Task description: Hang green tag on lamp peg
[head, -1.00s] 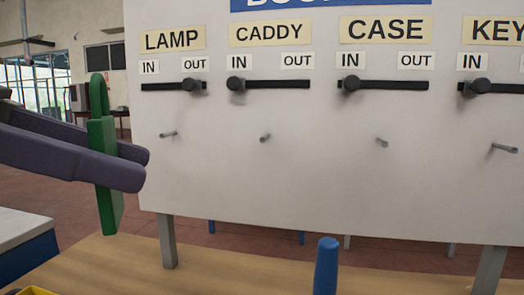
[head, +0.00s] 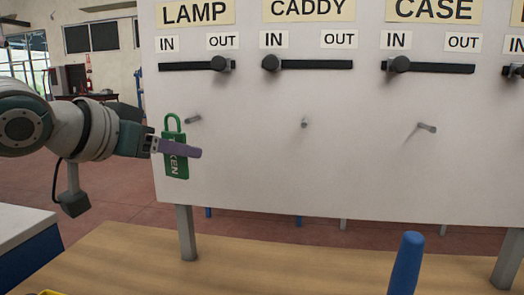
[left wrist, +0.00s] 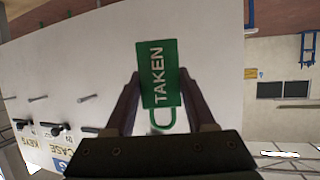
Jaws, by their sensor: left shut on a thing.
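The green tag (head: 176,168) hangs upright in my left gripper (head: 190,151), loop at the top. Its lettering is partly hidden by a finger. In the left wrist view the tag (left wrist: 158,75) reads "TAKEN" and sits between the fingertips of the left gripper (left wrist: 156,85). The lamp peg (head: 193,119) sticks out of the white board (head: 250,170) under the LAMP label (head: 194,12). The tag's loop appears just left of the peg, apart from it in the picture; the depth gap is unclear. My right gripper is out of view.
The caddy peg (head: 304,122) and case peg (head: 427,127) stand bare to the right. Sliders with black knobs (head: 220,63) run above the pegs. A blue post (head: 406,264) rises from the wooden table (head: 300,262) in front of the board.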

